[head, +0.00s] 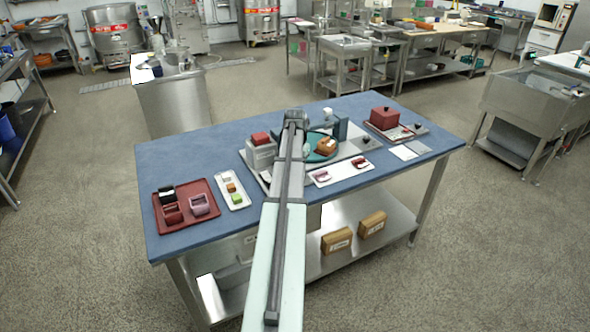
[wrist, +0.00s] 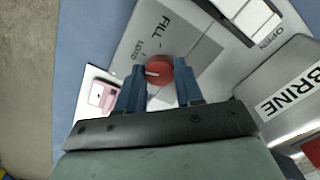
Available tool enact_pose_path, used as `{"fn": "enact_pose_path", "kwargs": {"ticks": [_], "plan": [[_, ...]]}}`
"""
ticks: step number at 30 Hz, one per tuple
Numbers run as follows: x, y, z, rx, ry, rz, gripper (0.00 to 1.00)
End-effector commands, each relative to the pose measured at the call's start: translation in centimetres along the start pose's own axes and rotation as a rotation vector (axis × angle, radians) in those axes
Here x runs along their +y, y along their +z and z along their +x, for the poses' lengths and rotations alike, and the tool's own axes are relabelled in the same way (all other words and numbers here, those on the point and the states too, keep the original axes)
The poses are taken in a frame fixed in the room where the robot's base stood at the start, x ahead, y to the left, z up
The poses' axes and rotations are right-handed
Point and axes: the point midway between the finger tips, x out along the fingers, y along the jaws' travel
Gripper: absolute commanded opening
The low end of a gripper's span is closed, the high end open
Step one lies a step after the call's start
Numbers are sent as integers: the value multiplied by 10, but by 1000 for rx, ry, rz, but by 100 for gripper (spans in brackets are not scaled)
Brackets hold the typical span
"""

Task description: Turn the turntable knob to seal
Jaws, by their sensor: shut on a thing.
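The red round knob (wrist: 159,70) sits on a grey panel (wrist: 142,28) in the wrist view. Its white mark points left. The panel reads FILL and LOAD; I see no seal label. My gripper (wrist: 160,80) has its two blue fingers on either side of the knob and is shut on it. In the head view the teal turntable (head: 312,157) lies on the workstation's grey base, with a brown block (head: 326,146) on it. My arm hides the knob there.
A BRINE box (wrist: 292,92) stands close right of my gripper, and a white part (wrist: 250,15) lies near the OPEN label. On the blue table (head: 190,150) are a red tray (head: 160,228), a white tray (head: 342,174) and a lidded red box (head: 384,117).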

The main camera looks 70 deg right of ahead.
Motion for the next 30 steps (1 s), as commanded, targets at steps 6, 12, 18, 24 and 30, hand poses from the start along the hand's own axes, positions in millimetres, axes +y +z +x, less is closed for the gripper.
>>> {"fn": "enact_pose_path", "kwargs": {"ticks": [6,12,18,24,30], "plan": [[0,0,0,0,0,-205,5],[0,0,0,0,0,-386,5],[0,0,0,0,0,-539,5],[0,0,0,0,0,-648,5],[0,0,0,-1,0,-709,5]]}}
